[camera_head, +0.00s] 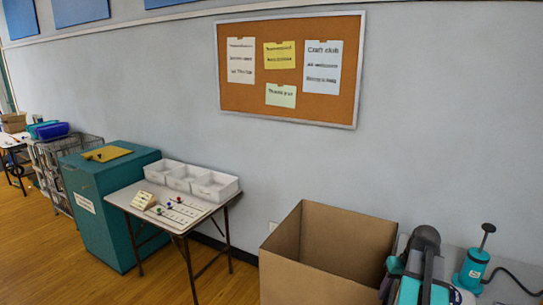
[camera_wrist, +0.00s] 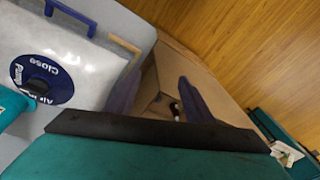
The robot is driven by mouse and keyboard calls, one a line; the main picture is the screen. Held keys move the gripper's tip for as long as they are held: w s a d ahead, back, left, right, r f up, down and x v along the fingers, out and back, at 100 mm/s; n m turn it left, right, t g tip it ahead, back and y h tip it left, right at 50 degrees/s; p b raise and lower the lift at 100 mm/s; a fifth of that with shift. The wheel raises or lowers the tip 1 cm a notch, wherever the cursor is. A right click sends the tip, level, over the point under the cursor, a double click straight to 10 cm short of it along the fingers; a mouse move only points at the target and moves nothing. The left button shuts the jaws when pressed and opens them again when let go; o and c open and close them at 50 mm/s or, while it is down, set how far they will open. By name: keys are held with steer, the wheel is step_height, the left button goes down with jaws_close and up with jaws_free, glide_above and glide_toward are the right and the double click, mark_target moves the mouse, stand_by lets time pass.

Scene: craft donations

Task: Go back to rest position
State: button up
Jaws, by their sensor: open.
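My gripper (camera_wrist: 159,72) shows in the wrist view with its two dark fingers apart. No object shows held between them. The fingers point over an open cardboard box (camera_wrist: 208,88), which also stands at the bottom right of the middle in the head view (camera_head: 335,245). A small dark and white thing (camera_wrist: 174,108) shows between the fingers, apparently inside the box. In the head view my arm stands at the lower right, beside the box; its fingertips cannot be made out there.
A pale bag (camera_wrist: 85,50) with a blue round valve label lies left of the gripper. A teal hand pump (camera_head: 471,270) stands right of my arm. A folding table (camera_head: 190,225) with white bins (camera_head: 215,187) and a teal cabinet (camera_head: 110,220) stand left. Floor is clear in front.

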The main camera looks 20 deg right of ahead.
steer(key=w+a+f+n+g+y+b, duration=0.25)
steer(key=a+f+n+g+b, duration=0.2)
steer(key=a+f, duration=2.4)
steer(key=s+a+f+g+h+b, duration=0.1)
steer(key=s+a+f+g+h, duration=0.2)
steer(key=s+a+f, duration=1.3)
steer(key=shift+s+a+f+n+b, duration=0.25)
steer(key=shift+s+f+n+b, duration=0.3)
steer(key=shift+s, duration=0.55)
steer(key=shift+g, duration=0.25)
